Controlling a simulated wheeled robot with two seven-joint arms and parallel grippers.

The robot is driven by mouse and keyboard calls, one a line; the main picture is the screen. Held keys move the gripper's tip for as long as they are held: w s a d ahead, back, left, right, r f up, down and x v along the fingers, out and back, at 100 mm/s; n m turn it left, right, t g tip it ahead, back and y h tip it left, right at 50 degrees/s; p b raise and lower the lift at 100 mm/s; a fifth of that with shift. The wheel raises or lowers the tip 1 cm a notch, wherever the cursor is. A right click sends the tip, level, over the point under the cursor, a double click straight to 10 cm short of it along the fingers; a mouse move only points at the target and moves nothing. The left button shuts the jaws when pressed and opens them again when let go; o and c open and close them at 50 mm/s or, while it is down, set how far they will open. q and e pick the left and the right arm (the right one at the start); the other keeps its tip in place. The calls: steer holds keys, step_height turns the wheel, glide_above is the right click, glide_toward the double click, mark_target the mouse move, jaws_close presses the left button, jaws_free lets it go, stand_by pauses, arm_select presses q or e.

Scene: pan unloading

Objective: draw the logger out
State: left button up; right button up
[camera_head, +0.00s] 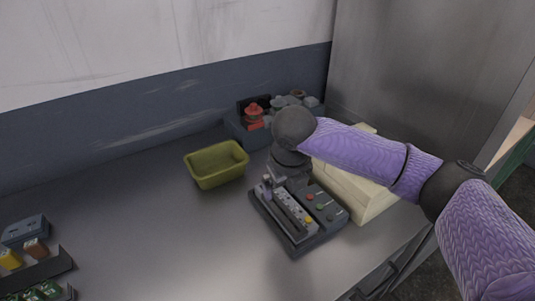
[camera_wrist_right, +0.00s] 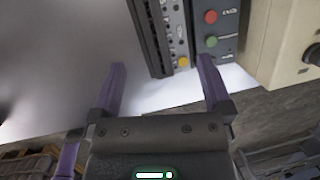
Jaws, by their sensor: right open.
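I take the slotted strip (camera_head: 291,213) to be the logger, but cannot be sure. In the right wrist view the slotted strip (camera_wrist_right: 172,30) is at the top, beside the button panel (camera_wrist_right: 218,30). My right gripper (camera_head: 268,184) is over the device's far end. My left gripper is not in view.
An olive-green tray (camera_head: 217,178) stands left of the device. A dark blue holder with a red knob (camera_head: 253,114) is behind it. A cream box (camera_head: 352,190) stands close on the right. Racks with small coloured items (camera_head: 32,262) are at the left front. The middle bench is clear.

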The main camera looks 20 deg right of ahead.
mark_target(284, 204)
steer(key=b+x, duration=0.3)
steer(key=x, duration=0.6)
steer(key=shift+d+b, duration=0.15)
steer(key=shift+b, duration=0.2)
steer(key=shift+w+f, duration=0.1)
steer(key=shift+f, duration=0.1)
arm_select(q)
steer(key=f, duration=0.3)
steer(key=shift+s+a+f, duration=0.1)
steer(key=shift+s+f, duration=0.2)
arm_select(e)
steer(key=c, duration=1.2)
steer(key=o, duration=0.9)
steer(key=c, duration=0.7)
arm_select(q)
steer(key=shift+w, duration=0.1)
arm_select(e)
steer(key=shift+r, duration=0.1)
